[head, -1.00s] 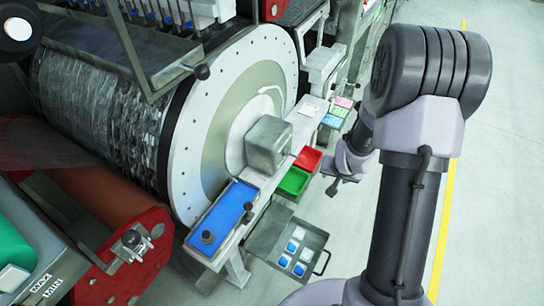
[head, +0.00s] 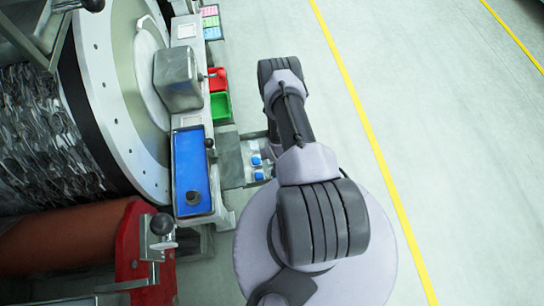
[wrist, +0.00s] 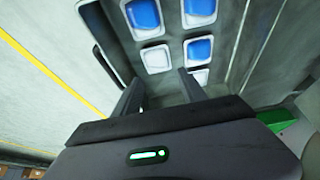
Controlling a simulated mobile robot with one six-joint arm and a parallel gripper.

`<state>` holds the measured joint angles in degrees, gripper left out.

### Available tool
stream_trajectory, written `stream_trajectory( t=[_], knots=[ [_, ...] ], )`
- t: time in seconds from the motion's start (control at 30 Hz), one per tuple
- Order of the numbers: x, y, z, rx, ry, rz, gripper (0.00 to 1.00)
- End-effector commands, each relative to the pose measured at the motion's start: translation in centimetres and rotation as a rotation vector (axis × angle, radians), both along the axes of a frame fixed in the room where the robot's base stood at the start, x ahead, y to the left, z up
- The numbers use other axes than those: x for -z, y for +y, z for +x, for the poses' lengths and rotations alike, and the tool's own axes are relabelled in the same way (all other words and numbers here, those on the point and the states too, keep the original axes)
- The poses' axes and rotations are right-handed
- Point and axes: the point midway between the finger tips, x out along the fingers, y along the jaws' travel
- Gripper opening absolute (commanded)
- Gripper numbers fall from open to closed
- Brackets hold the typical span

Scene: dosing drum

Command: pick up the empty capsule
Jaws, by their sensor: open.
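An open grey drawer (head: 232,165) holds several white-rimmed capsules, some with blue inside (head: 257,160). In the wrist view, blue-filled capsules (wrist: 143,15) lie at the top. A pale capsule (wrist: 156,58) with no clear blue inside lies just ahead of the fingertips, nearly in line with the gap. Another pale one (wrist: 199,77) is beside the right finger and partly hidden. My gripper (wrist: 160,76) is open and empty, pointing into the drawer; contact with a capsule cannot be told. In the head view my arm hides the gripper and part of the drawer.
A red bin (head: 217,79) and a green bin (head: 220,106) are above the drawer in the head view. The floor right of the yellow line (head: 358,115) is clear.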

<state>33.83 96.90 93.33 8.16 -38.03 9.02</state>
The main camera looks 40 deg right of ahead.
Motion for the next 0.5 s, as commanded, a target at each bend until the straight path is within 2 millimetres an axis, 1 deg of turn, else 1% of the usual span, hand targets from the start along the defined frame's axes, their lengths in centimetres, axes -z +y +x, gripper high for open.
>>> stream_trajectory(
  t=[0.1, 0.2, 0.3, 0.5],
  knots=[
    [2.6, -0.5, 0.4, 0.0, 0.0, 0.0, 0.49],
    [4.3, -1.0, 0.9, 0.0, 0.0, 0.0, 0.49],
    [5.0, -1.2, 1.3, 0.0, 0.001, 0.001, 0.49],
    [4.8, -1.2, 1.4, 0.0, 0.001, 0.001, 0.49]
  ],
)
